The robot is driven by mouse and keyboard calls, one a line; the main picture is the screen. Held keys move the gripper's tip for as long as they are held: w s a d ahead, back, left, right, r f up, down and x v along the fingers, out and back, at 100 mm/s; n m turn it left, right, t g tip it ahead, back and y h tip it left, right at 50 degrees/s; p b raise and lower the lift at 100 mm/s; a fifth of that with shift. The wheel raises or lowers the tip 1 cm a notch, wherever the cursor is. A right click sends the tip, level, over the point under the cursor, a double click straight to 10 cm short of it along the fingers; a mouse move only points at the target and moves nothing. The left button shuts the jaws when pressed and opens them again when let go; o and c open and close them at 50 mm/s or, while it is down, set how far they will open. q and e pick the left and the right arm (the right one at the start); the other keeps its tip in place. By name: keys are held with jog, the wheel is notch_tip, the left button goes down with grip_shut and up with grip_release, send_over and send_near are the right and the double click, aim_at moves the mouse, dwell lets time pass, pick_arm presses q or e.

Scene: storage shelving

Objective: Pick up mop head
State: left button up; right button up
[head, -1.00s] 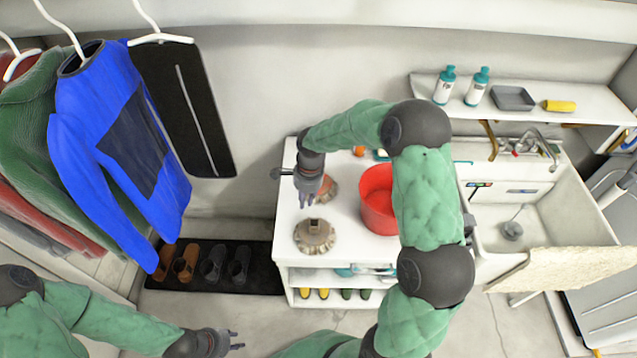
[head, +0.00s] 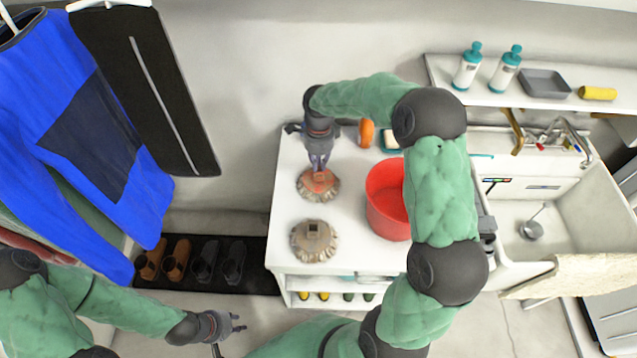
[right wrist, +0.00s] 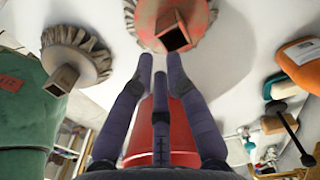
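Two mop heads are on the white cabinet top. The red-centred mop head (head: 318,186) is farther back, with a square socket. The beige mop head (head: 314,241) lies nearer the front and has a square socket too. My right gripper (head: 319,165) points down just above the red-centred one, its fingers apart and empty. In the right wrist view, the fingertips (right wrist: 160,60) are close to the socket of the red-centred mop head (right wrist: 150,30); I cannot tell if they touch. The beige mop head (right wrist: 80,55) is to the left there. My left gripper (head: 238,324) is open and empty, low over the floor.
A red bucket (head: 388,200) stands right of the mop heads. An orange item (head: 366,133) and a teal-and-white item (head: 390,141) are at the back of the cabinet (head: 285,215). A sink (head: 545,235) is to the right. Hanging clothes (head: 75,130) and shoes (head: 175,260) are to the left.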

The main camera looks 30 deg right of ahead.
aim_at(319, 182)
notch_tip(319, 182, down, 7)
jog(key=shift+w+r+b, duration=0.1)
jog(key=shift+b, duration=1.1)
jog(key=shift+r, duration=0.1)
grip_shut()
